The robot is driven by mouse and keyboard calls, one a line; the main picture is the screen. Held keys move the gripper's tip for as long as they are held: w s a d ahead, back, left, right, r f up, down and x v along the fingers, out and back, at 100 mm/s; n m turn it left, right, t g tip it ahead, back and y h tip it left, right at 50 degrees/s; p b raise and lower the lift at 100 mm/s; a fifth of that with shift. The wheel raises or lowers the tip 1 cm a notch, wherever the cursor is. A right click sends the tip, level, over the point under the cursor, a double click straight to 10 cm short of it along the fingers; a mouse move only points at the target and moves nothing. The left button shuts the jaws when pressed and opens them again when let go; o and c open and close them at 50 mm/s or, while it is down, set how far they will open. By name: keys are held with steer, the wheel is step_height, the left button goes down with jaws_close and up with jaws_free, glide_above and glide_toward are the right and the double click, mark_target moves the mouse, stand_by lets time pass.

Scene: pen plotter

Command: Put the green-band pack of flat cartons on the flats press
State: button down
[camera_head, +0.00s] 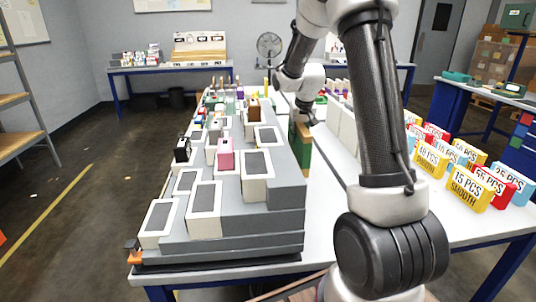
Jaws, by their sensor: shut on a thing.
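My gripper (304,121) is at the far part of the table, pointing down, partly hidden by my own arm. It is shut on the top of an upright tan and dark green block (302,148), which looks like the green-band pack of flat cartons. The pack is just right of the grey stepped machine (255,228). Its lower end is near the white table top, and I cannot tell whether it touches. I cannot pick out the flats press for certain.
The stepped machine carries several white-framed dark panels, a pink block (225,154) and a black block (182,150). Pale upright panels (347,135) stand right of the pack. Several labelled yellow, red and blue boxes (468,190) stand at right. The white table top (325,205) has bare room in front.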

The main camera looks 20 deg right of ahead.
mark_target(297, 152)
step_height(297, 152, down, 8)
steer(key=shift+r, duration=0.1)
steer(key=shift+s+f, duration=0.1)
steer(key=shift+f, duration=0.1)
steer(key=c, duration=1.2)
jaws_free()
steer(key=shift+o, duration=0.2)
steer(key=shift+r, duration=0.1)
